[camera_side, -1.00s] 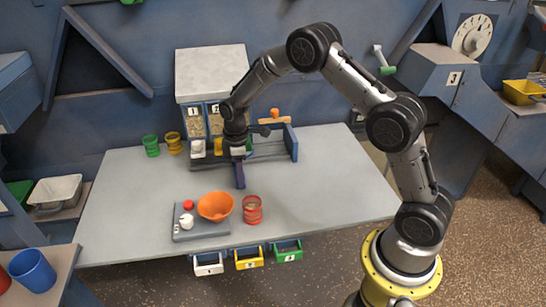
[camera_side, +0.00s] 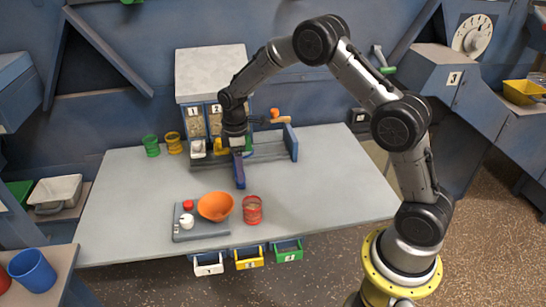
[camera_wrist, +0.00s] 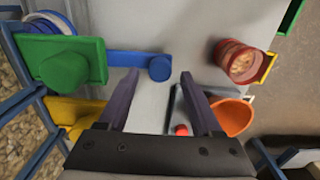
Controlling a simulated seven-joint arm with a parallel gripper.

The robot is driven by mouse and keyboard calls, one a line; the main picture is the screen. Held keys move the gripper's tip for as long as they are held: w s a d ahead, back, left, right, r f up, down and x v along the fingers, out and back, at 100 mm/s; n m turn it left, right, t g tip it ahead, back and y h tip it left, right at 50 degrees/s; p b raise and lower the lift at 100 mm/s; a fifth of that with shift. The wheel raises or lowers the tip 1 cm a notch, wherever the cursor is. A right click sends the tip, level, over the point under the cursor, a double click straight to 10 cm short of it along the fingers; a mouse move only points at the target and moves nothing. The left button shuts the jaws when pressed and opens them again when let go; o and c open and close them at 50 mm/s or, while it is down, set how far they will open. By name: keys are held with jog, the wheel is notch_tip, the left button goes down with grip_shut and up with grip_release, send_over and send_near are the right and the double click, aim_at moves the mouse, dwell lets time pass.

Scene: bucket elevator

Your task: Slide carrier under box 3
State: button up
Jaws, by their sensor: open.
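A blue rack stands at the back of the table. Its bins are box 1 (camera_side: 195,120) and box 2 (camera_side: 214,118); box 3 is hidden behind my arm. Below them are a white piece (camera_side: 198,148) and a yellow piece (camera_side: 219,146). In the wrist view a green piece with a round knob (camera_wrist: 65,67) lies left of my fingers, with the yellow piece below it. A blue bar with a round knob (camera_wrist: 160,68) appears between my fingertips, not gripped; it may be the carrier's handle, I cannot tell. My gripper (camera_wrist: 160,77) is open and empty, pointing down.
An orange bowl (camera_side: 216,207) and a grey scale (camera_side: 200,235) stand in front, beside a red cup (camera_side: 252,210). A blue end panel (camera_side: 291,143) closes the rack's right. The right tabletop is clear.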

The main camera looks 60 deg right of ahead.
notch_tip(320, 180, up, 9)
dwell(0.8)
jog(key=s+a+r+t, duration=0.2)
jog(key=s+r, duration=0.4)
jog(key=r, duration=0.3)
jog(key=s+a+r+t, duration=0.1)
jog(key=s+r+t, duration=0.1)
jog(key=s+r, duration=0.5)
jog(key=s+a+r+m+t, duration=0.1)
jog(key=s+m, duration=0.1)
jog(key=s, duration=0.4)
jog(key=s+a+r+m+t, duration=0.1)
jog(key=s+r+m, duration=0.1)
jog(key=s, duration=0.4)
jog(key=s+f+m, duration=0.5)
jog(key=s+f, duration=0.1)
jog(key=shift+s+d+f, duration=0.15)
jog(key=shift+s+f, duration=0.15)
